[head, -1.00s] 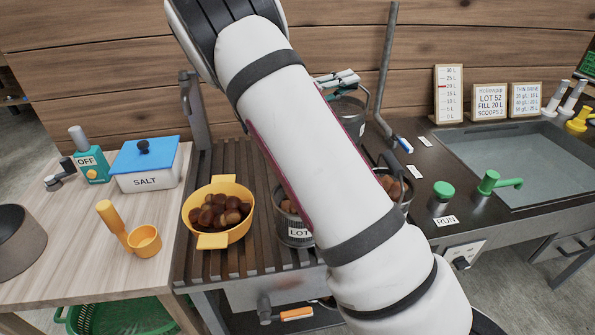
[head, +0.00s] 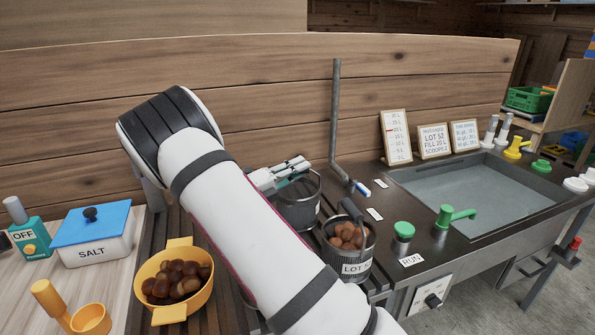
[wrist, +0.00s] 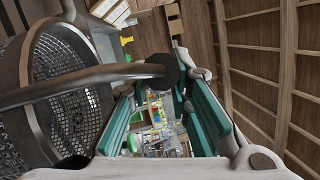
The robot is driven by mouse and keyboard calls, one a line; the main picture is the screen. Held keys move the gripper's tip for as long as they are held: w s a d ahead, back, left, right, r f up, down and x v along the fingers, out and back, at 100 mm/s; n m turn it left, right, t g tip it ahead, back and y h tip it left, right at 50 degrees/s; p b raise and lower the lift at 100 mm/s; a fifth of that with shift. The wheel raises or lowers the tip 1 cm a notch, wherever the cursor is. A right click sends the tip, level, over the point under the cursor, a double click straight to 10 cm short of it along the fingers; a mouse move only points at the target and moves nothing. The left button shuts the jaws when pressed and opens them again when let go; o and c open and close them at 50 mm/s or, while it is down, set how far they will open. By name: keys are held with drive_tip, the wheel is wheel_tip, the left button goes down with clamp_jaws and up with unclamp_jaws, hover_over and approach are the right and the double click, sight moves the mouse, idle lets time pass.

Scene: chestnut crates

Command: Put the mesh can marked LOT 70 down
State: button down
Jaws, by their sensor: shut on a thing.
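My gripper (head: 282,176) is shut on the handle of a grey mesh can (head: 300,212) at the back of the work surface, beyond my arm. In the wrist view the can (wrist: 75,95) fills the left side, and its bar handle (wrist: 90,85) runs to a dark knob between the teal fingers (wrist: 165,105). No label shows on this can, so I cannot read its lot. I cannot tell whether its base touches the surface. Another can (head: 352,265), with chestnuts and a partly hidden LOT label, stands just in front and to the right.
A yellow pot of chestnuts (head: 160,306) stands on the slatted rack (head: 150,245), left of my arm. A green RUN button (head: 404,230) and a green tap (head: 455,214) stand right of the cans, before the sink basin (head: 470,185). Dark counter between cans and sink is mostly clear.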

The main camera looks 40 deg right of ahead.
drive_tip(key=shift+f, duration=0.1)
drive_tip(key=c, duration=1.5)
unclamp_jaws()
drive_tip(key=shift+o, duration=0.2)
